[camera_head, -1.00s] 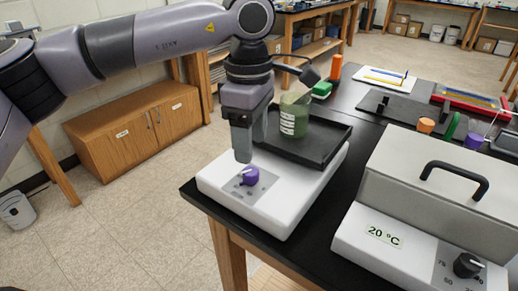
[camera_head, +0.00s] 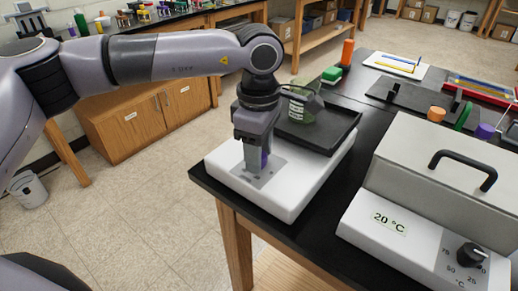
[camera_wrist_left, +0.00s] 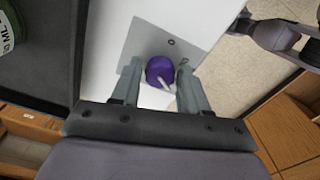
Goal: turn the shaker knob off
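The shaker (camera_head: 300,195) is a white box with a dark tray on top, at the table's near left corner. Its purple knob (camera_wrist_left: 159,70) sits on a grey panel and shows between my left gripper's fingers in the left wrist view. The knob's white pointer aims to the lower right there, away from a small round mark above the knob. In the head view the knob (camera_head: 265,158) is mostly hidden by the gripper. My left gripper (camera_wrist_left: 160,82) is open, pointing down, with one finger on each side of the knob and narrow gaps visible. My right gripper is not in view.
A green-filled labelled beaker (camera_head: 303,108) stands on the shaker tray (camera_head: 335,128), close behind my left wrist. A white heating bath (camera_head: 385,225) with a black handle and dial stands to the right.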

